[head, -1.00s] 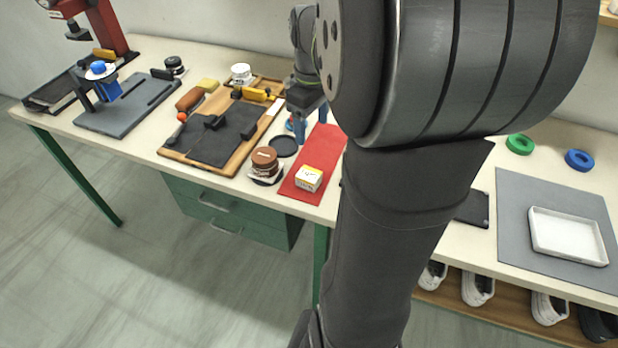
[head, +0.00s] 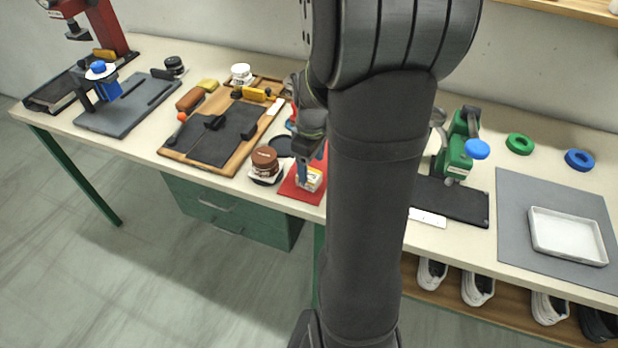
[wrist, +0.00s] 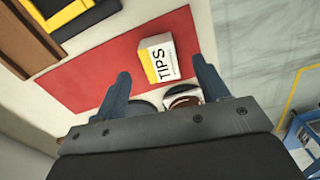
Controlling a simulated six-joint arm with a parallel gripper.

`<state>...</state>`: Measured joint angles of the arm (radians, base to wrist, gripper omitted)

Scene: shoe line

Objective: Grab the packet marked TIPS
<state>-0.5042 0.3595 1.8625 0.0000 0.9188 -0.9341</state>
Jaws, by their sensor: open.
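The packet marked TIPS (wrist: 160,59) is a small white and yellow box with black lettering. It lies on the red mat (wrist: 92,74). In the wrist view it shows just beyond and between the two fingers of my open gripper (wrist: 160,68), with its lettering facing the camera. In the head view the packet (head: 314,182) is partly covered by my gripper (head: 312,170), whose blue fingers are right by it. The fingers hold nothing. I cannot tell whether a finger touches the packet.
A brown jar (head: 265,158) and a black disc (head: 281,146) stand left of the mat (head: 290,190). Further left is a wooden board (head: 176,153) with tools. A green device (head: 458,155) and a white tray (head: 568,238) are on the right. The table's front edge is close.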

